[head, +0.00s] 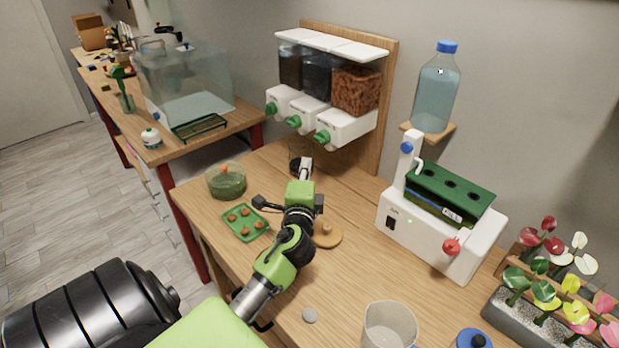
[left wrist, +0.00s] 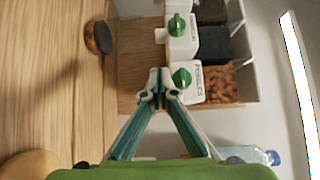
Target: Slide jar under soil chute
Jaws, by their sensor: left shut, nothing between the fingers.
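A small glass jar with dark contents (left wrist: 98,38) stands on the wooden table in front of the dispenser, apart from it. In the head view the jar (head: 295,164) is partly hidden behind my left gripper. The dispenser has three chutes with green knobs; its left bin (head: 291,68) holds brown material, the middle bin is dark, and the right bin (head: 356,90) holds orange-brown pebbles. My left gripper (head: 305,166) is shut and empty near the jar. In the left wrist view its fingertips (left wrist: 160,87) meet in front of the pebbles chute (left wrist: 186,82). My right gripper is not in view.
A green bowl (head: 226,181), a green tray of small brown pieces (head: 245,222) and a round wooden lid (head: 327,235) sit around my left arm. A white machine (head: 436,236), a clear beaker (head: 388,326) and plants (head: 550,290) stand to the right.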

